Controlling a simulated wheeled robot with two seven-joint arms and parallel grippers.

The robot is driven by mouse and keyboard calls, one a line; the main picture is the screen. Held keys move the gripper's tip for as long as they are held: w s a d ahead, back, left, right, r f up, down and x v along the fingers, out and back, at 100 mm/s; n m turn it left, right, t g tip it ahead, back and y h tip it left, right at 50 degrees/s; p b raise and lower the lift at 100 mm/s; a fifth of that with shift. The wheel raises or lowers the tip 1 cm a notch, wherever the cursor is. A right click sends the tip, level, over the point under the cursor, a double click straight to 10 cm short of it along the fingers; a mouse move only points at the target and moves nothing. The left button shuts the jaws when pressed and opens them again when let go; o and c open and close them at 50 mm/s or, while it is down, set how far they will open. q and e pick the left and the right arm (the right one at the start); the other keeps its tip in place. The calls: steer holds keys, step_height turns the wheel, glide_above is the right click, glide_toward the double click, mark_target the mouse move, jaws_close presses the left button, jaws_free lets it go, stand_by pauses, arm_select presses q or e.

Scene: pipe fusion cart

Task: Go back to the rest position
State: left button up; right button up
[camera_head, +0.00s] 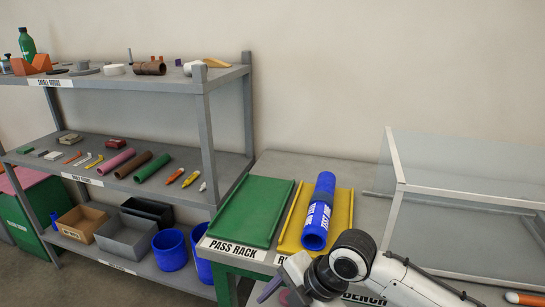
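My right arm comes in from the lower right, and its gripper (275,291) is at the bottom edge, in front of the bench. Its fingers are partly cut off by the frame, so I cannot tell whether it is open or shut. The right gripper is apart from the pipe, nearer to me. My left gripper is not in view.
The green pass rack (250,212) is empty beside the yellow one. A grey shelf unit (205,115) at left holds pipes, tools and bins. A clear-walled, metal-framed enclosure (397,160) stands on the right of the bench. An orange-tipped object (525,298) lies at lower right.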

steer(key=s+a+f+m+t+y, duration=0.15)
steer(key=s+f+m+t, duration=0.25)
steer(key=f+m, duration=0.7)
steer(key=s+d+f+m+t+h, duration=0.1)
steer(key=s+d+f+m+h, duration=0.1)
steer(key=s+d+f+m, duration=0.2)
steer(key=s+d+f+m+t+h, duration=0.2)
steer(key=s+d+f+m, duration=0.2)
steer(key=s+d+m, duration=0.4)
steer(key=s+d, duration=0.2)
steer(key=d, duration=0.2)
steer(key=shift+d+f+m, duration=0.4)
